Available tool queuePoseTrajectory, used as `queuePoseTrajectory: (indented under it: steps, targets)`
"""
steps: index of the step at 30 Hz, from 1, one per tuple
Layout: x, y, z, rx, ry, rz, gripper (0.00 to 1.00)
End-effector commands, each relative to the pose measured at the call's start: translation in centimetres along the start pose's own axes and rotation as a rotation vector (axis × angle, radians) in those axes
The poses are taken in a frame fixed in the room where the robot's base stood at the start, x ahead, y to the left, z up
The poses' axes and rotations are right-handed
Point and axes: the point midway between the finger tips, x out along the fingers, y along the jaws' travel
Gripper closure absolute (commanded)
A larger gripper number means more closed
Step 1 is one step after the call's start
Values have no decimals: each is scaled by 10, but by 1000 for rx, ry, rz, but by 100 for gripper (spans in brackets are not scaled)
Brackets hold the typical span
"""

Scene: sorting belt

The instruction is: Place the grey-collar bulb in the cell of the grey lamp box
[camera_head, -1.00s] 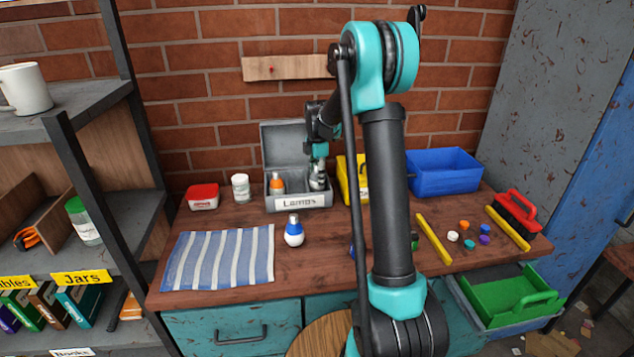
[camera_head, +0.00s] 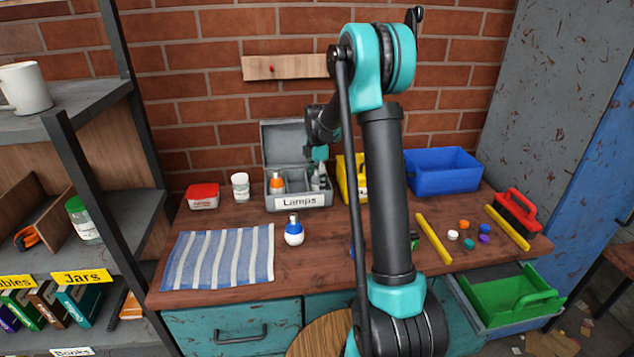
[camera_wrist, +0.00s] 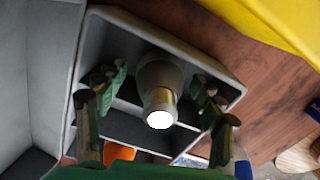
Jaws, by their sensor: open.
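The grey lamp box (camera_head: 297,203), labelled "Lamps", stands open at the back of the bench. In the wrist view its rim (camera_wrist: 190,52) surrounds a grey-collar bulb (camera_wrist: 158,75), cap end toward the camera. The bulb is in the right part of the box as seen in the head view; its base is hidden. My gripper (camera_wrist: 157,108) is open, with one finger on each side of the bulb and visible gaps between. In the head view my gripper (camera_head: 318,178) reaches down into the box. An orange-collar bulb (camera_head: 277,183) stands in the left part.
A blue-collar bulb (camera_head: 294,232) stands in front of the box, near a striped cloth (camera_head: 220,257). A yellow bin (camera_head: 347,180) is close on the right, with a blue bin (camera_head: 442,171) beyond it. A white jar (camera_head: 241,187) stands to the left.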

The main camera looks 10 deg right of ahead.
Motion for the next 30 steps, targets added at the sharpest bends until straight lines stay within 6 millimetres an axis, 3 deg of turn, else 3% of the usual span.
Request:
queuePoseTrajectory:
  steps: [5,18,24,30]
  targets:
    - [-22,0,0,0,0,0,32]
    - [-104,0,0,0,0,0,32]
    - [-119,0,0,0,0,0,32]
    - [-121,0,0,0,0,0,32]
